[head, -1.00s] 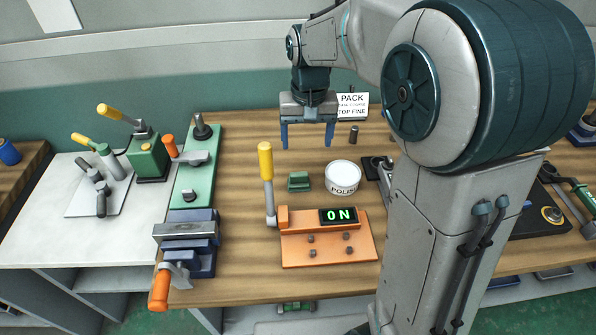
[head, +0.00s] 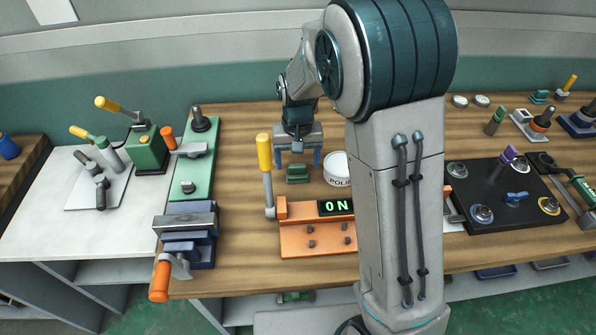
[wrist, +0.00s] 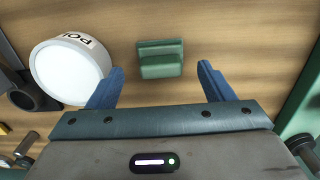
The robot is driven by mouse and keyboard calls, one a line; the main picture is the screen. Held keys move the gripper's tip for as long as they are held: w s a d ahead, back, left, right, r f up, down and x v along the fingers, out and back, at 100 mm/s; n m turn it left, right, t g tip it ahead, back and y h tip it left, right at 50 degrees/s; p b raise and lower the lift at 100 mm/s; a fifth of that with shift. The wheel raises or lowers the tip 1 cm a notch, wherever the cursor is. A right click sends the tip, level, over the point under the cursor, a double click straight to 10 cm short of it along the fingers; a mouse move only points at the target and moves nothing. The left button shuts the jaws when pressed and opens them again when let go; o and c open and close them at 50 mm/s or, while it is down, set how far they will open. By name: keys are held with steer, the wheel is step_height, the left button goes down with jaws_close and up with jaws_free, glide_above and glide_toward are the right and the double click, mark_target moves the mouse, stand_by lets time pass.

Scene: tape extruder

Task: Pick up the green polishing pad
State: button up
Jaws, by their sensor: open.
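The green polishing pad (head: 298,173) is a small stepped block on the wooden bench, just behind the orange box. In the wrist view the pad (wrist: 160,60) lies ahead of the fingertips, roughly midway between them. My gripper (head: 298,161) is above and behind the pad, its two blue fingers pointing down. In the wrist view my gripper (wrist: 162,72) is open and empty, the fingers spread wider than the pad. No contact with the pad shows.
A white round tub (head: 336,169) marked "POLI" stands close to the right of the pad. An orange box (head: 310,238) with a yellow-handled lever (head: 265,152) and an "ON" display is in front. A green-based clamp fixture (head: 196,165) is to the left.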

mark_target(297, 165)
steer(key=shift+f, duration=1.5)
steer(key=c, duration=1.1)
steer(key=shift+r, duration=0.15)
steer(key=shift+w+r, duration=0.1)
steer(key=shift+r, duration=0.4)
step_height(297, 165, up, 3)
steer(key=shift+r, duration=0.15)
steer(key=s+d+r, duration=0.1)
steer(key=s+r, duration=0.1)
steer(key=s, duration=0.1)
steer(key=s+d+r+b, duration=0.1)
steer(key=s+r, duration=0.1)
steer(key=s, duration=0.2)
steer(key=s+r, duration=0.2)
steer(key=s, duration=0.2)
steer(key=shift+s+d+r+b, duration=0.2)
steer(key=shift+d+r+b, duration=0.1)
steer(key=shift+d, duration=0.1)
steer(key=shift+o, duration=0.6)
